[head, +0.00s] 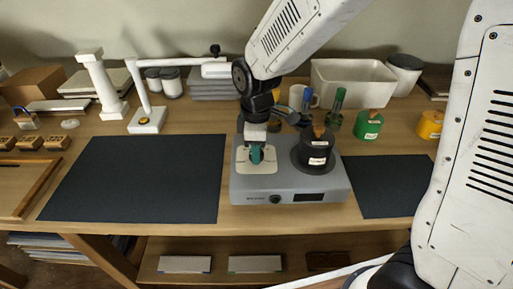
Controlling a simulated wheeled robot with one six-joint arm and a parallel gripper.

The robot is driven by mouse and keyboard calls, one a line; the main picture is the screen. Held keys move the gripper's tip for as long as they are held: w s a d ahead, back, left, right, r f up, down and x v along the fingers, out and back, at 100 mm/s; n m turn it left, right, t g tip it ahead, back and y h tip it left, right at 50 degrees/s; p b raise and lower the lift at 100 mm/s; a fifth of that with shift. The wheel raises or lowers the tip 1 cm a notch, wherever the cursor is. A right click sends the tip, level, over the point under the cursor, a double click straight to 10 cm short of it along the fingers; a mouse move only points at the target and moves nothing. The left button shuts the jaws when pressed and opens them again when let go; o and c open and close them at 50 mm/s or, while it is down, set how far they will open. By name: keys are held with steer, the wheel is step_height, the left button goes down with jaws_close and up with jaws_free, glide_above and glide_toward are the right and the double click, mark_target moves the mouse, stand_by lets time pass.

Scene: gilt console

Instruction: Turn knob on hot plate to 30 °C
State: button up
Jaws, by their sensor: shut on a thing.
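The hot plate (290,185) is a grey box on the bench in the middle of the head view. On its front face are a small dark round knob (275,199) and a dark display (312,197). A pale pad (243,167) covers the left of its top. My gripper (256,146) points down over this pad, above and behind the knob and apart from it. It is shut on a small teal piece (256,155). The fingertips are too small to make out clearly, and the knob's setting cannot be read.
A black round vessel (316,158) stands on the right of the hot plate, close to my gripper. Dark mats lie to the left (150,180) and right (385,185). Green (368,127) and orange (430,126) containers and a white bin (350,85) stand behind.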

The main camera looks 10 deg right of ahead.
steer(key=m, duration=0.6)
steer(key=shift+m, duration=0.4)
steer(key=m, duration=0.5)
steer(key=shift+m, duration=0.4)
steer(key=o, duration=1)
steer(key=shift+r, duration=0.1)
step_height(320, 180, up, 8)
steer(key=shift+f, duration=0.15)
